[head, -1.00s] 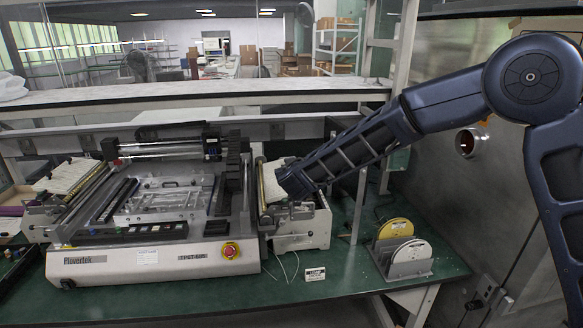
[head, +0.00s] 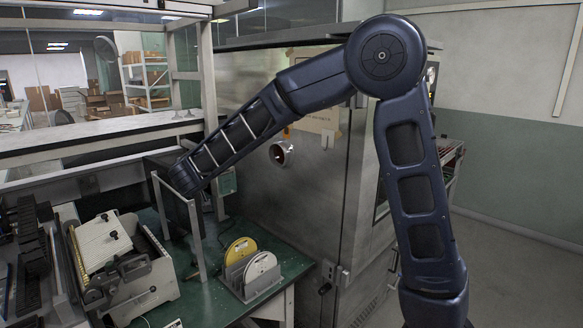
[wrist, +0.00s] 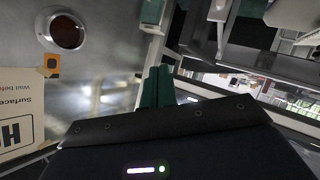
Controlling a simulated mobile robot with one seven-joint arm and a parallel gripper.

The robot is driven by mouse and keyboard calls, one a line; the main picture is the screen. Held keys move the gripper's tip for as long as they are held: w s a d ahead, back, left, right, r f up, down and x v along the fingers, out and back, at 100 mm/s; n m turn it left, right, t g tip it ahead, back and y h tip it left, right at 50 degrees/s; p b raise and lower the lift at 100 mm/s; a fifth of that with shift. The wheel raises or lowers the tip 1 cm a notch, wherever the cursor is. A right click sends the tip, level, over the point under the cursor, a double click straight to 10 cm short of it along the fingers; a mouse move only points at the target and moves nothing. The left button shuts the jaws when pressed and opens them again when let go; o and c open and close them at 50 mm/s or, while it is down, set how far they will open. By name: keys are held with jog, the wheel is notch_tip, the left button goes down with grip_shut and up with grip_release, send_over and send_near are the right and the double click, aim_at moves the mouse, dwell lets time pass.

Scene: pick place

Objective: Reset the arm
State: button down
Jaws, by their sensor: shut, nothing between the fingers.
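My arm reaches from the right side of the head view toward the left, bent at a high elbow. I cannot make out the fingers in the head view. In the wrist view, my gripper (wrist: 157,86) shows as two narrow green fingers side by side beyond the dark housing. They are shut with nothing between them.
A steel cabinet (head: 300,190) stands behind the arm. The green bench (head: 205,300) holds a yellow reel (head: 240,249), a white reel (head: 261,267) and a feeder machine (head: 120,265). A sign (wrist: 18,115) and a round port (wrist: 66,32) show in the wrist view.

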jog(key=d+r+m+g+h, duration=0.2)
jog(key=d+h, duration=0.1)
jog(key=d, duration=1.6)
jog(key=d+r+m+g+h, duration=0.3)
jog(key=d+h, duration=0.1)
jog(key=d, duration=1.5)
jog(key=s+d+f+m+g+y, duration=0.1)
jog(key=s+d+f+y, duration=0.1)
jog(key=s+d, duration=0.7)
jog(key=s+d+f+m+g+y, duration=0.2)
jog(key=s+d, duration=0.7)
jog(key=s, duration=0.2)
jog(key=shift+s+d+f, duration=0.3)
